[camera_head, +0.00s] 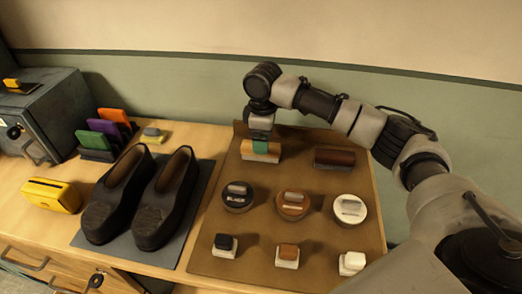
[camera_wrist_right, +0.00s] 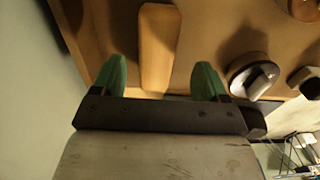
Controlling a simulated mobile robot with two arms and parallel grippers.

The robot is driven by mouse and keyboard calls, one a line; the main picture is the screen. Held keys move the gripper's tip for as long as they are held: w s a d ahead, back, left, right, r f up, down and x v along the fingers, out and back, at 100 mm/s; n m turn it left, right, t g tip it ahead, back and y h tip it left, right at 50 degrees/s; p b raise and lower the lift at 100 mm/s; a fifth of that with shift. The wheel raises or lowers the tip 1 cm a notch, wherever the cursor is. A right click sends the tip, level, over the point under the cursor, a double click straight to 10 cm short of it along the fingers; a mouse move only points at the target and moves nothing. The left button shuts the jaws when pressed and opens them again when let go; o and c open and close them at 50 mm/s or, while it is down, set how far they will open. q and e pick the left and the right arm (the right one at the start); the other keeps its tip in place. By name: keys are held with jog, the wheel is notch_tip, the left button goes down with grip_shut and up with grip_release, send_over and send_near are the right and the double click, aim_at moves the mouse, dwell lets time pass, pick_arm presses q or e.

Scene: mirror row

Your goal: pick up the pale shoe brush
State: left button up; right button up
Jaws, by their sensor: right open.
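The pale shoe brush (camera_head: 260,157) lies on the brown mat (camera_head: 230,262), at its back left. Its pale wooden back also shows in the right wrist view (camera_wrist_right: 158,45). My right gripper (camera_head: 261,140) is over the brush, coming from above. In the right wrist view my right gripper (camera_wrist_right: 160,80) is open, with one green finger on each side of the brush and a gap to each side. I cannot tell how far the fingertips reach down beside it. A dark brown brush (camera_head: 334,158) lies to the right on the mat. My left gripper is not in view.
Black, brown and white polish tins (camera_head: 292,206) stand in front of the brushes, with small daubers (camera_head: 287,256) nearer. Dark shoes (camera_head: 160,205) stand on a grey mat to the left. A yellow object (camera_head: 51,195) and a grey metal box (camera_head: 45,115) are farther left. A wall rises behind.

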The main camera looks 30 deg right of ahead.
jog(key=f, duration=0.5)
jog(key=shift+w+f+p, duration=0.3)
jog(key=shift+a, duration=0.1)
jog(key=c, duration=1)
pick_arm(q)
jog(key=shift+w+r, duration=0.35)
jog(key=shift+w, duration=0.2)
pick_arm(e)
jog(key=shift+c, duration=0.2)
jog(key=shift+r, duration=0.1)
jog(key=shift+r, duration=0.5)
jog(key=r, duration=0.3)
jog(key=shift+s+r, duration=0.2)
jog(key=shift+s, duration=0.15)
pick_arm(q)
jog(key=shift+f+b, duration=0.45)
pick_arm(e)
jog(key=s+a+r, duration=0.1)
jog(key=s+r, duration=0.5)
jog(key=s, duration=0.4)
jog(key=shift+s+a+r, duration=0.25)
jog(key=shift+s+a, duration=0.15)
